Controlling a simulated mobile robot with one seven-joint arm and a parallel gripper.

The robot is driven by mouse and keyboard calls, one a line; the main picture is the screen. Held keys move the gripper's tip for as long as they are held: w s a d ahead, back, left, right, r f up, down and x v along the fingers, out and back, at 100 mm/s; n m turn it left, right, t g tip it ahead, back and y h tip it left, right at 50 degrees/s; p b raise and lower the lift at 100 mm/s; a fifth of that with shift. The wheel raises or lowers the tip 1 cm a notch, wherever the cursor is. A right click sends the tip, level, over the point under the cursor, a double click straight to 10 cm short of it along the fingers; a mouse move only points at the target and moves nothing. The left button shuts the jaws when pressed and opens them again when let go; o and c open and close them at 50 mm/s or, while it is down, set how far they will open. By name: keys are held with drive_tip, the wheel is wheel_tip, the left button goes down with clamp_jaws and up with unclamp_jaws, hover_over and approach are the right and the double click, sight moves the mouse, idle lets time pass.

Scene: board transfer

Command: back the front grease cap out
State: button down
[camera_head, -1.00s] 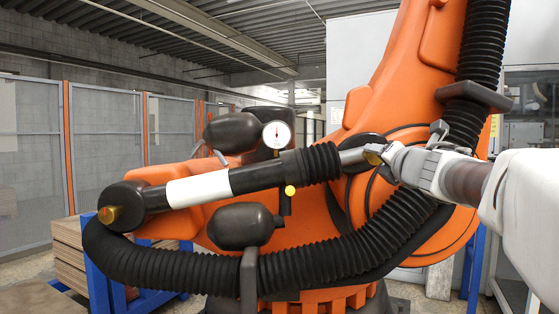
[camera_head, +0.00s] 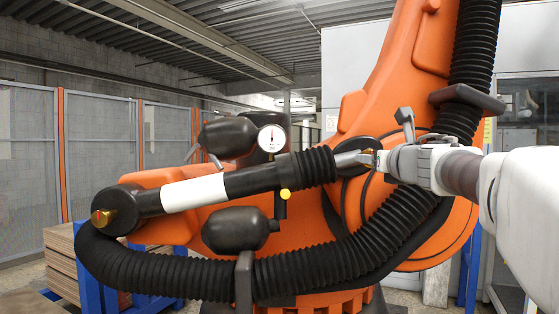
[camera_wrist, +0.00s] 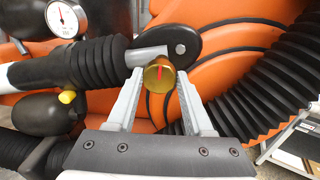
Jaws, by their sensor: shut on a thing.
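A brass grease cap (camera_wrist: 160,80) with a red mark on its face sits at the rod end of the black-and-white cylinder (camera_head: 195,193). It also shows small at my fingertips in the head view (camera_head: 369,156). My gripper (camera_wrist: 160,75) is shut on this cap, with one finger on each side. Whether the cap's thread is still engaged cannot be seen. A second brass cap (camera_head: 103,217), also with a red mark, is at the cylinder's far left end, away from my gripper. Which one is called front is not labelled.
The orange robot arm (camera_head: 385,80) stands behind the cap. A pressure gauge (camera_head: 271,139), dark round accumulators (camera_head: 233,228) and a yellow knob (camera_head: 285,194) lie left of my gripper. A thick corrugated hose (camera_head: 340,255) curves below and to the right.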

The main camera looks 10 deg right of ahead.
idle(0.4)
drive_tip(key=shift+c, duration=1.4)
unclamp_jaws()
drive_tip(key=s+a+p, duration=0.1)
drive_tip(key=s+p, duration=0.1)
drive_tip(key=s, duration=1.5)
drive_tip(key=shift+s+p, duration=0.2)
drive_tip(key=shift+p, duration=0.2)
drive_tip(key=shift+a, duration=0.1)
